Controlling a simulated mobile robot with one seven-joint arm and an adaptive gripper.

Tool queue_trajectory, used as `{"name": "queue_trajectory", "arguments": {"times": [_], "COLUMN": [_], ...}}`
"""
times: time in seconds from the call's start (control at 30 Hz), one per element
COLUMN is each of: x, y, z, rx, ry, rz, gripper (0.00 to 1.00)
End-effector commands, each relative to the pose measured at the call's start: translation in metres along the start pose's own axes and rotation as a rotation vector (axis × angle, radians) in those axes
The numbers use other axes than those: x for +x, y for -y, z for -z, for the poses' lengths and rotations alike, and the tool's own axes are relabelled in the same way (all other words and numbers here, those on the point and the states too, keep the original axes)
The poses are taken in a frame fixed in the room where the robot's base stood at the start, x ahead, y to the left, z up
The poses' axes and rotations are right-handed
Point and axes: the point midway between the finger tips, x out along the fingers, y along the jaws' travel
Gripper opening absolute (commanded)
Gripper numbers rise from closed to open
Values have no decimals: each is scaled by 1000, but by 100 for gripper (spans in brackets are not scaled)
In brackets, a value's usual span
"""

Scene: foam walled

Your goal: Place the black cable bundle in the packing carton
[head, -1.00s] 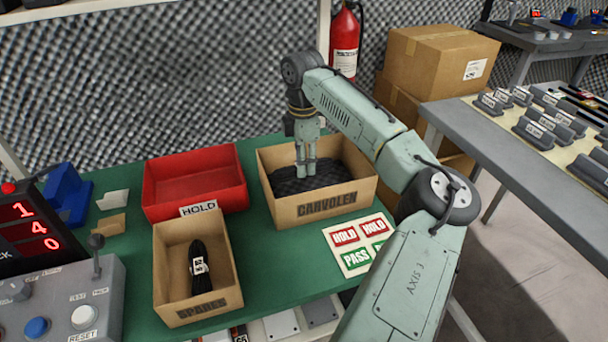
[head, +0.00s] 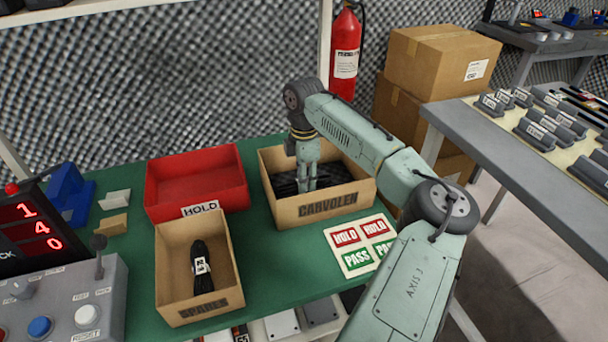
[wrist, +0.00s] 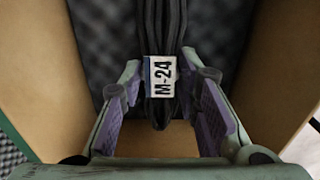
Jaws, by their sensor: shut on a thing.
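My gripper (head: 307,186) reaches down inside the cardboard carton marked CARVOLEN (head: 322,207) at the back middle of the green bench. In the wrist view my gripper (wrist: 162,92) has a finger on each side of a black cable bundle (wrist: 165,28) with a white M-24 label and is shut on it. Tan carton walls (wrist: 270,70) stand on both sides, with dark foam beneath. In the head view the held bundle is hard to make out against the dark inside. Whether it touches the carton floor I cannot tell.
A second black bundle (head: 201,265) lies in the SPARES box (head: 196,309). A red HOLD tray (head: 195,187) stands left of the carton. A control box (head: 65,300) is at front left. A HOLD/PASS card (head: 360,245) lies right of the SPARES box.

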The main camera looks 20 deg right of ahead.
Motion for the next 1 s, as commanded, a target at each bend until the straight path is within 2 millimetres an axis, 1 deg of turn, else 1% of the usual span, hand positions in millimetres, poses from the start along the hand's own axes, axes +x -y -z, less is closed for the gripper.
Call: {"name": "queue_trajectory", "arguments": {"times": [0.13, 0.17, 0.43, 0.7, 0.83, 0.93, 1.0], "x": [1, 1, 1, 1, -2, -11, -24], "y": [0, 0, 0, 0, 0, -1, -1], "z": [0, 0, 0, 0, 0, -1, 0], "rx": [0, 0, 0, 0, 0, 0, 0], "ry": [1, 1, 1, 1, 2, 4, 1], "rz": [-1, -1, -1, -1, -2, -3, -4], "gripper": [0, 31, 49, 50, 50, 50, 50]}}
